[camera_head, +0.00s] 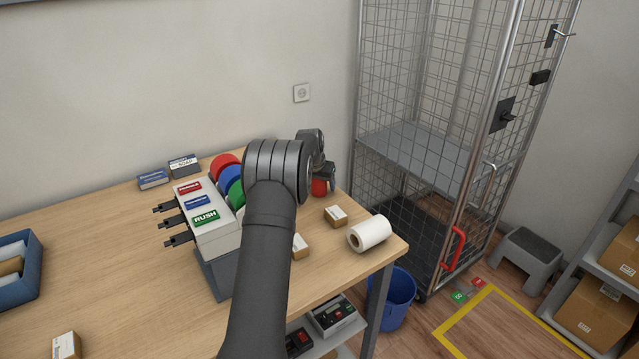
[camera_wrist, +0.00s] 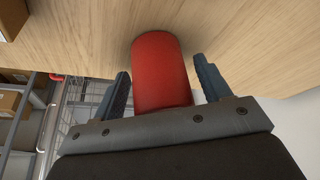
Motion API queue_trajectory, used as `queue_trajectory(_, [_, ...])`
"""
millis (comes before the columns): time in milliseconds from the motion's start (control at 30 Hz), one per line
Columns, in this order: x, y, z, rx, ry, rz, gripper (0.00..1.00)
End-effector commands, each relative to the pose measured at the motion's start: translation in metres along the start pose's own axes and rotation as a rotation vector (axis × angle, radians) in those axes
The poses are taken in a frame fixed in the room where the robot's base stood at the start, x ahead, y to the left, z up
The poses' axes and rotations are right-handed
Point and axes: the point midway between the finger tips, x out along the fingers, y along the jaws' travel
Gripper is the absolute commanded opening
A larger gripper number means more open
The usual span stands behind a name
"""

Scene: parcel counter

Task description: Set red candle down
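The red candle (camera_head: 319,187) is at the back right of the wooden table, partly hidden by my gripper in the head view. In the wrist view the red candle (camera_wrist: 161,72) is a plain cylinder between my two fingers. My gripper (camera_wrist: 161,85) is open around it, with a narrow gap showing on each side. The head view shows my gripper (camera_head: 326,178) small and from behind, near the table's back right edge. The candle's far end appears to meet the tabletop (camera_wrist: 85,35), but the contact is not clear.
A white roll (camera_head: 370,233) and a small carton (camera_head: 335,216) are in front of the candle. A wire cage trolley (camera_head: 425,150) is beyond the table's right edge. Some bare tabletop lies between the cartons.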

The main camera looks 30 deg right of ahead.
Motion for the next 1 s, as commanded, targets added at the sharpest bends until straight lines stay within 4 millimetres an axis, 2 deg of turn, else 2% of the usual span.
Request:
queue_trajectory(267, [-0.008,0.0,-0.002,0.0,0.001,0.0,0.7])
queue_trajectory(367, [-0.021,0.0,-0.002,0.0,0.001,-0.001,0.7])
queue_trajectory(733, [-0.096,-0.001,-0.002,0.0,0.002,-0.001,0.7])
queue_trajectory(900, [-0.116,0.0,-0.001,0.0,0.0,-0.001,0.7])
queue_trajectory(1000, [-0.121,0.0,-0.001,0.0,-0.001,-0.001,0.7])
